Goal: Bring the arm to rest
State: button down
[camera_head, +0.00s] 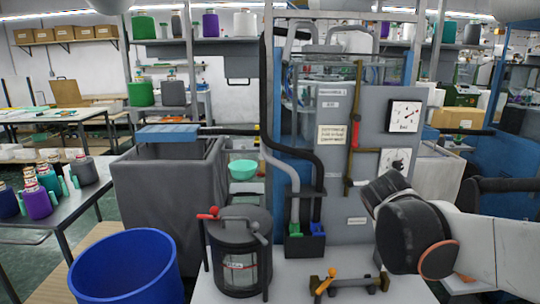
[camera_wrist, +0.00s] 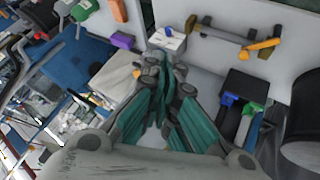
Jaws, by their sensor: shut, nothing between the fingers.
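My gripper (camera_wrist: 171,78) shows in the wrist view, with grey linkages and teal finger pads. It is shut and empty, above the pale bench top (camera_head: 270,284). In the head view my arm, with a black joint and white link, reaches in from the right in front of the grey machine panel (camera_head: 366,118). I cannot clearly make out the gripper there.
A black lidded pot (camera_head: 240,240) with a red handle, an orange-handled fitting (camera_head: 322,284) and a black box (camera_head: 306,247) with blue and green levers stand on the bench. A blue bin (camera_head: 125,268) is front left; a grey bin (camera_head: 165,190) is behind it.

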jog(key=s+a+f+n+y, duration=0.1)
jog(key=s+a+f+y, duration=0.1)
jog(key=s+a, duration=0.3)
jog(key=s+a+f+n+t+y, duration=0.1)
jog(key=s+a+y, duration=0.3)
jog(key=s, duration=0.8)
jog(key=shift+s+a+f, duration=0.2)
jog(key=shift+a+f, duration=0.55)
jog(key=shift+a, duration=0.2)
